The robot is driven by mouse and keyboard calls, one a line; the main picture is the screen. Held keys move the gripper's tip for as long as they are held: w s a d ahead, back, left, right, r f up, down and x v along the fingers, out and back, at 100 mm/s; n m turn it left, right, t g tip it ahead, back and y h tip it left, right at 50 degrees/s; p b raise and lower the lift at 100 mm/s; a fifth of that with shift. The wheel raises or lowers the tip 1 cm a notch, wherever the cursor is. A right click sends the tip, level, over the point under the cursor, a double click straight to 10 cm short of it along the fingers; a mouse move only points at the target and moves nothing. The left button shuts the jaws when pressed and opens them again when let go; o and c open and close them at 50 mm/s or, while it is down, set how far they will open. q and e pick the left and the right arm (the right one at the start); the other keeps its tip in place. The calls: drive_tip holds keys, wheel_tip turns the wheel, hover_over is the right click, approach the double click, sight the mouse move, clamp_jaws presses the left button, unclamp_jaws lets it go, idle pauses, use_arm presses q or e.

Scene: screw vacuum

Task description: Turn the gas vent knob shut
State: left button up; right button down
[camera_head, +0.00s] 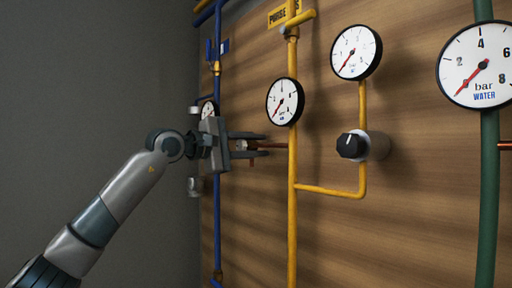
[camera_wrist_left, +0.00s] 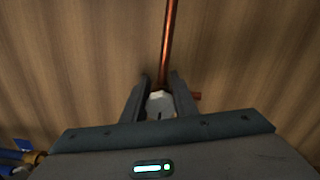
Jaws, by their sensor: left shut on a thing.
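My left gripper (camera_head: 265,144) reaches in from the left in front of the wooden panel. In the left wrist view its two fingers (camera_wrist_left: 160,98) are closed on the sides of a small pale knob (camera_wrist_left: 161,104) with a dark mark on it. A copper pipe (camera_wrist_left: 169,45) runs away from behind this knob, and a short copper stub shows at its right. In the head view the knob is mostly hidden by the fingers. No readable label shows whether it is the gas vent knob. My right gripper is in neither view.
A black knob (camera_head: 351,145) on a pale base stands to the right, near a yellow pipe (camera_head: 293,220). Several round gauges, a blue pipe (camera_head: 217,240) and a green pipe (camera_head: 487,200) are on the panel (camera_head: 400,230). A yellow PURGE sign (camera_head: 284,14) is at the top.

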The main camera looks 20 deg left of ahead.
sight(239, 146)
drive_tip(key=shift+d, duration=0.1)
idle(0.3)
use_arm(q)
drive_tip(key=o, duration=1)
drive_tip(key=shift+o, duration=0.2)
drive_tip(key=shift+s, duration=0.1)
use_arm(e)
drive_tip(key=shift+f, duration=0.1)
